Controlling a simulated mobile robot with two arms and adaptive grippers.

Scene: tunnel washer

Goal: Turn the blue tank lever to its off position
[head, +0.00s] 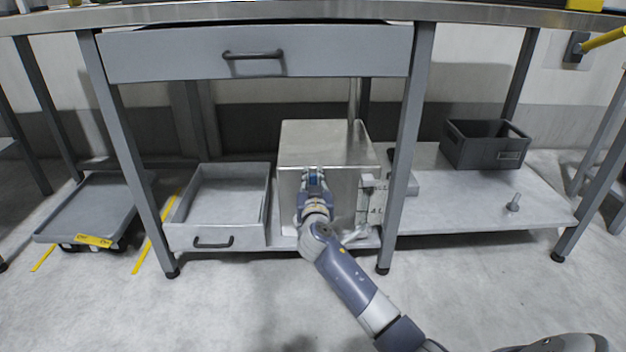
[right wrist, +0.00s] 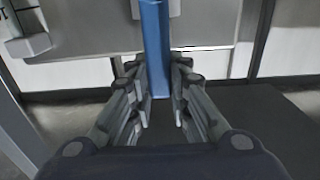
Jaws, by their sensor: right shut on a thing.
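The tank (head: 320,143) is a metal box on the low shelf under the table. The blue tank lever (right wrist: 156,48) hangs straight down in front of a grey face in the right wrist view, its lower end between my fingers. My right gripper (head: 313,182) is at the tank's front face and is shut on the blue lever, with a finger on either side of it. In the head view the gripper hides most of the lever, and only a small blue patch shows. My left gripper is not in view.
A grey open drawer (head: 213,237) sits on the shelf left of the tank. A dark crate (head: 486,152) and a small metal piece (head: 513,203) stand on the shelf's right part. Table legs (head: 408,150) flank the tank. A closed drawer (head: 255,55) hangs above.

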